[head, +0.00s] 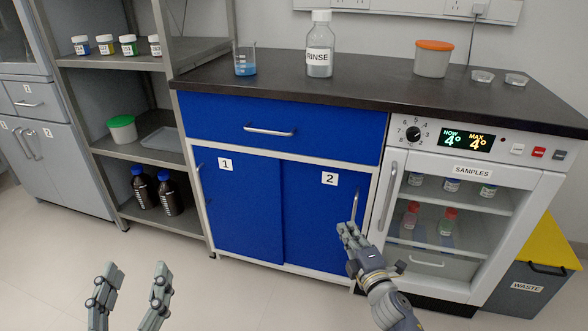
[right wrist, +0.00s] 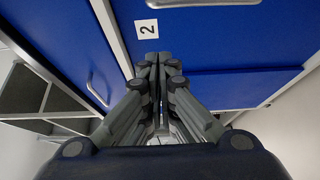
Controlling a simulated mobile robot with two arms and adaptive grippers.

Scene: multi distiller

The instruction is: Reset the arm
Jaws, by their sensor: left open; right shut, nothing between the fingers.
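My left gripper (head: 131,287) is at the bottom left of the head view, over the floor, with its fingers apart and nothing between them. My right gripper (head: 347,230) is in front of the blue cabinet, near the lower part of the door marked 2 (head: 316,215). In the right wrist view its fingers (right wrist: 159,62) are together with nothing between them. Whether it touches the door cannot be told. The right arm comes in from the bottom right of the head view.
Shelves (head: 133,150) stand left. Floor at front left is clear.

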